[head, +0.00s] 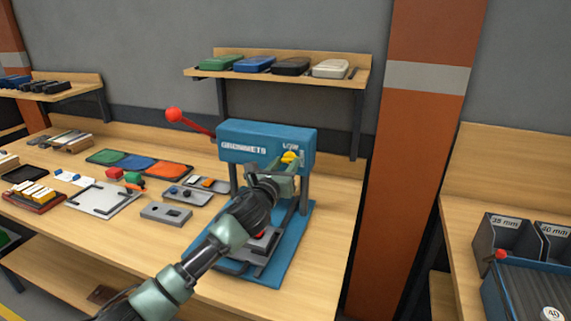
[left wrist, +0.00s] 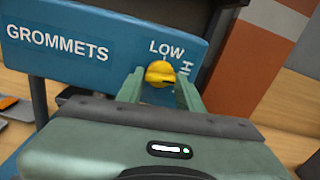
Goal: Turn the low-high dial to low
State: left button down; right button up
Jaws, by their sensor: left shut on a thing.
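The low-high dial is a yellow knob (head: 289,157) on the front of the blue GROMMETS press (head: 250,138). In the left wrist view the knob (left wrist: 158,73) sits below the word LOW, with HI, partly hidden, to its right. A dark mark shows on the knob's lower right, toward the HI side; its exact pointing is hard to tell. My left gripper (head: 287,164) reaches up to the press face. Its green fingers (left wrist: 160,82) stand on either side of the knob, shut on it. My right gripper is not in view.
The press has a red-balled lever (head: 173,114) at its left. Trays and small parts lie on the bench left of it. A shelf (head: 278,75) with several coloured boxes hangs above. An orange pillar (head: 411,150) stands to the right, then another bench with bins (head: 508,238).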

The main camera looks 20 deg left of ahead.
pick_arm(q)
jog(key=n+p, duration=0.1)
jog(key=n, duration=0.7)
jog(key=shift+p, duration=0.4)
jog(key=n, duration=0.8)
jog(key=shift+n+p, duration=0.3)
jog(key=c, duration=0.9)
grip_release()
jog(key=shift+s, duration=0.1)
jog(key=shift+s, duration=0.1)
